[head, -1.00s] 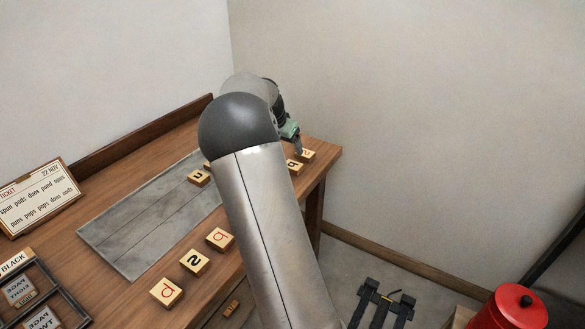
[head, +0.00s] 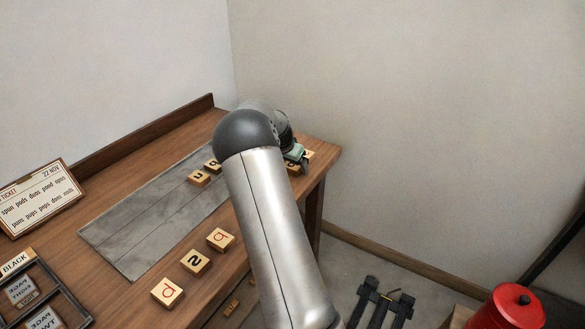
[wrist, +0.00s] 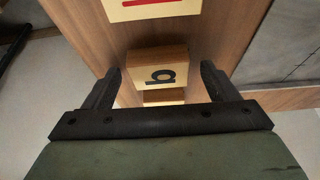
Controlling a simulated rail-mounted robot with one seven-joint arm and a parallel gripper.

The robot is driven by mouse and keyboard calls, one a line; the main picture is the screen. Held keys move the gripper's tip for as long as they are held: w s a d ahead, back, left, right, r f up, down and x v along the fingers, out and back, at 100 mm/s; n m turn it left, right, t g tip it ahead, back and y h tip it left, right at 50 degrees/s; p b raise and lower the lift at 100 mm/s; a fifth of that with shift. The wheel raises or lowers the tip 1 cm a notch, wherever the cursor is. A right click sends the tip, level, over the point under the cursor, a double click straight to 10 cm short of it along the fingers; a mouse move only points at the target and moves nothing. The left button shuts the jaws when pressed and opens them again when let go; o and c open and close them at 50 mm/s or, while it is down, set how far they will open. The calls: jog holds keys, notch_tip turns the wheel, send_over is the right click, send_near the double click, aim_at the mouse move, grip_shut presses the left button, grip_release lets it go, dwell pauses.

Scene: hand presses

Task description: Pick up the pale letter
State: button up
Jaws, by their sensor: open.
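Several wooden blocks bear letters on pale faces; I cannot tell which one is the pale letter. In the wrist view, a block with a black letter (wrist: 158,76) shows between the two fingers of my gripper (wrist: 162,76). The fingers are apart, with space on both sides of the block; I cannot tell the remaining height. A block with a red mark (wrist: 150,10) lies just beyond it. In the head view, my gripper (head: 297,156) is at the right end of the table and partly covers the blocks there.
A ticket card (head: 38,198) stands at left. A red canister (head: 515,308) is at lower right.

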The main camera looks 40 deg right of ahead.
jog(key=c, duration=1.1)
jog(key=shift+o, duration=0.2)
jog(key=shift+r, duration=0.1)
